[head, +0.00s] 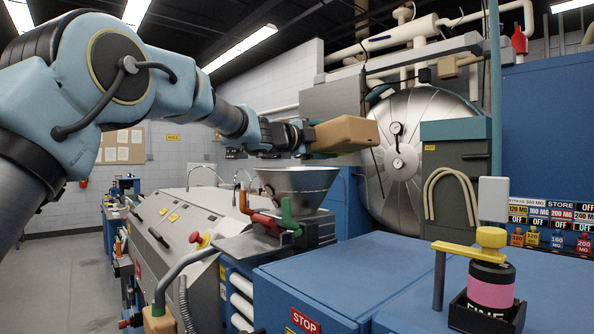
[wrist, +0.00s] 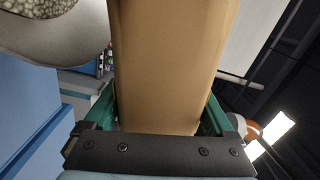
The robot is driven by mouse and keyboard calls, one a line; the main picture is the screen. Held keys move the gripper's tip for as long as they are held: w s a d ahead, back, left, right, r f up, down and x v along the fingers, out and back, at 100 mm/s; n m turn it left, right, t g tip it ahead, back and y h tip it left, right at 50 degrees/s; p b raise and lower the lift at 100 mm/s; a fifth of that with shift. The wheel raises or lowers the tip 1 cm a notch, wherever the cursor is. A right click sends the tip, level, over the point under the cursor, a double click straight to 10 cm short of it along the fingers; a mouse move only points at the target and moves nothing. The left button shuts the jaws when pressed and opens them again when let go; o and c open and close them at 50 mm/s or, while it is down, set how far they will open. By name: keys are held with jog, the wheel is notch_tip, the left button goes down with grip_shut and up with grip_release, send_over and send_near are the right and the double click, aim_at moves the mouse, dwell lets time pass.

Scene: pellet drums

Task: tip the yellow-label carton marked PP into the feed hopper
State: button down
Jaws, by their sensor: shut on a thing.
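My gripper (head: 309,138) is shut on a plain brown carton (head: 346,133), which lies roughly level in the head view. In the wrist view the carton (wrist: 172,60) fills the middle, between the green fingers (wrist: 158,112). No yellow label or PP mark shows on its visible faces. The feed hopper (head: 297,187), a grey metal funnel, stands below and a little left of the carton, apart from it. In the wrist view a grey rounded rim with a speckled whitish surface, apparently the hopper (wrist: 75,35), shows at upper left. No pellets are seen falling.
Red and green handles (head: 288,215) stand at the hopper's base. A blue cabinet top (head: 345,262) lies right of it, with a pink-banded container (head: 491,287) in a black holder marked FINE. A large round metal vessel (head: 425,150) stands behind the carton. A grey sloped console (head: 180,235) is at left.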

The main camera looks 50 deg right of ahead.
jog(key=shift+s+f+m, duration=0.15)
jog(key=shift+f+m, duration=0.3)
jog(key=shift+m, duration=0.15)
jog(key=shift+f+m, duration=0.1)
jog(key=shift+m, duration=0.5)
